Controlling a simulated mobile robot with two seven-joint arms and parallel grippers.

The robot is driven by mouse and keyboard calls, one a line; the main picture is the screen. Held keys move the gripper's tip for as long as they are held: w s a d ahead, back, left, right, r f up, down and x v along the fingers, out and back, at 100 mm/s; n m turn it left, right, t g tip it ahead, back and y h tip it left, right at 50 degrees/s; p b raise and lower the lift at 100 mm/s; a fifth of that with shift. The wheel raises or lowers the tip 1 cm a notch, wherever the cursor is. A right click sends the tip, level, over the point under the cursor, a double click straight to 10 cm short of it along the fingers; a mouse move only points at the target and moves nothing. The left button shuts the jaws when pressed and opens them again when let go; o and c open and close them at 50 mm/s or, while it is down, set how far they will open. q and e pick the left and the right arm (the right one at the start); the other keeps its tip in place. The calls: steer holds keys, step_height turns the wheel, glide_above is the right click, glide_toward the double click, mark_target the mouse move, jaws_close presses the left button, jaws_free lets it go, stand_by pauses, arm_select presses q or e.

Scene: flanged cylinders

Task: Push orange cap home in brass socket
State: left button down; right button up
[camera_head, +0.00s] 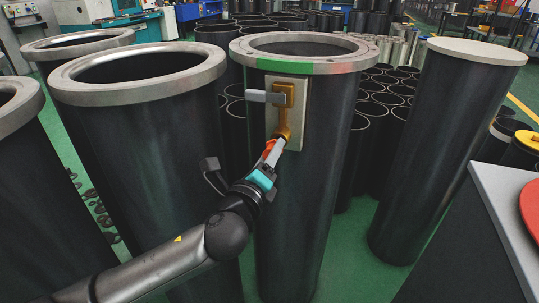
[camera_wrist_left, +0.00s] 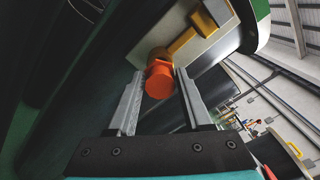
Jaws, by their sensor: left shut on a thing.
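The orange cap (camera_head: 268,149) is at the lower end of the brass socket (camera_head: 283,131), which hangs from a valve body with a grey lever on a pale plate fixed to a dark flanged cylinder. In the left wrist view the orange cap (camera_wrist_left: 159,80) sits between the finger tips, its round end facing the camera, with the brass socket (camera_wrist_left: 158,53) right behind it. My left gripper (camera_head: 275,150) is shut on the cap, one finger on each side. How deep the cap sits in the socket is hidden. My right gripper is not in view.
The flanged cylinder (camera_head: 310,215) carries the plate (camera_head: 299,115). Other large cylinders stand close on the left (camera_head: 150,150) and right (camera_head: 440,140). Several open pipes (camera_head: 375,115) stand behind. A grey-topped surface with a red disc (camera_head: 531,208) is at lower right. Green floor shows between.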

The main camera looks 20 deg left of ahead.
arm_select(q)
steer(key=shift+w, duration=1.25)
jaws_free()
stand_by(0.6)
steer(key=shift+f, duration=0.3)
steer(key=shift+r, duration=0.1)
stand_by(0.5)
